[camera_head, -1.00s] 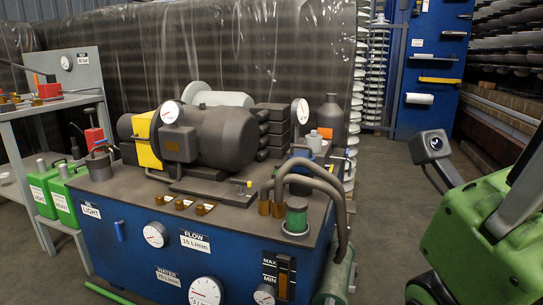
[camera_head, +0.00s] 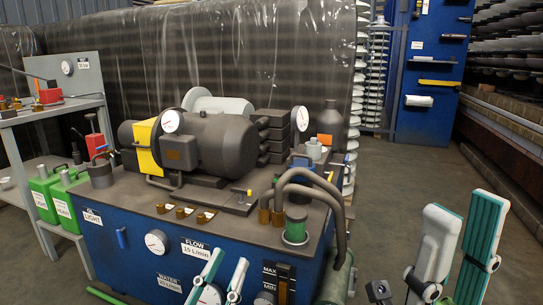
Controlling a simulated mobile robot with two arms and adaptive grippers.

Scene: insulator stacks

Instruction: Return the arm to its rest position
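My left gripper (camera_head: 229,259) shows at the bottom centre of the head view, in front of the blue power unit (camera_head: 118,268). Its two teal-and-white fingers point up and stand apart, with nothing between them. My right gripper (camera_head: 466,208) shows at the bottom right over the bare floor. Its two larger fingers also point up, with a clear gap and nothing held. The rest of both arms is mostly below the picture edge.
The blue unit carries a grey motor (camera_head: 209,143), a gauge (camera_head: 171,121) and curved hoses (camera_head: 312,189). A side bench (camera_head: 50,112) stands left with green canisters (camera_head: 66,202). A blue tool panel (camera_head: 432,75) stands at the back. The floor (camera_head: 400,180) at right is clear.

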